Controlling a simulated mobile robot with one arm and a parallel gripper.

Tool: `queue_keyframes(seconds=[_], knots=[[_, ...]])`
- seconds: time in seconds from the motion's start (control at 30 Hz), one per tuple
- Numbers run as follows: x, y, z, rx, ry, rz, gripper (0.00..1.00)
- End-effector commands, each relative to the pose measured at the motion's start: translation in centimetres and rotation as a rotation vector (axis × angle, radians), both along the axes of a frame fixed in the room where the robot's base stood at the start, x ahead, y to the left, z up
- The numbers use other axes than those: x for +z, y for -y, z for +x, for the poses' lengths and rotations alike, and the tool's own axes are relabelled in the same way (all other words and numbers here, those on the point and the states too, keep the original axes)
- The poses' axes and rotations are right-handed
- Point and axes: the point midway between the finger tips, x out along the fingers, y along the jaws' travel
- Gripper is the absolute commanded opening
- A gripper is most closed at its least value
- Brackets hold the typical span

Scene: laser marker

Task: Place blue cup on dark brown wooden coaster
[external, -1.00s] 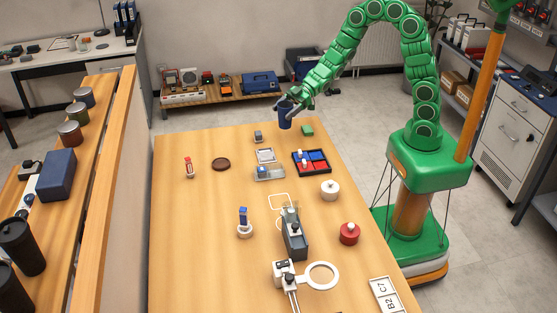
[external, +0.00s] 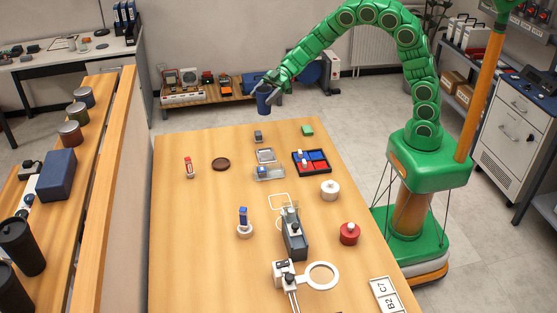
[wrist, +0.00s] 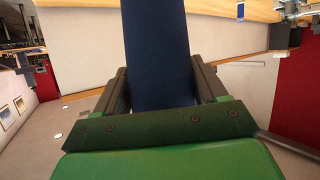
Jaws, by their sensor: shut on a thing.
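The blue cup (external: 263,103) is held by my gripper (external: 267,90), which is shut on it above the far end of the table. It looks upright in the external view. In the wrist view the blue cup (wrist: 157,50) fills the middle between the two fingers of my gripper (wrist: 160,85). The dark brown round coaster (external: 221,164) lies flat on the table, to the left of and nearer the camera than the cup. Nothing stands on it.
A red-and-white small item (external: 189,167) stands left of the coaster. The wooden table (external: 195,230) is bare in front of the coaster.

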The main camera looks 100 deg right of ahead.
Motion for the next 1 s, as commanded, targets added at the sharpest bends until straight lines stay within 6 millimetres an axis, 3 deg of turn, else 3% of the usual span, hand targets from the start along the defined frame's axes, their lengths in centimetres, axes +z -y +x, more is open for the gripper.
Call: queue_keyframes(seconds=[0.2,0.5,0.7,1.0], knots=[[1.1,-4.4,3.6,0.159,0.002,-0.007,0.59],[1.0,-11.6,5.5,0.358,0.000,-0.001,0.59],[0.8,-13.0,6.1,0.397,0.003,-0.001,0.59],[-0.6,-12.8,9.0,0.394,0.002,0.000,0.59]])
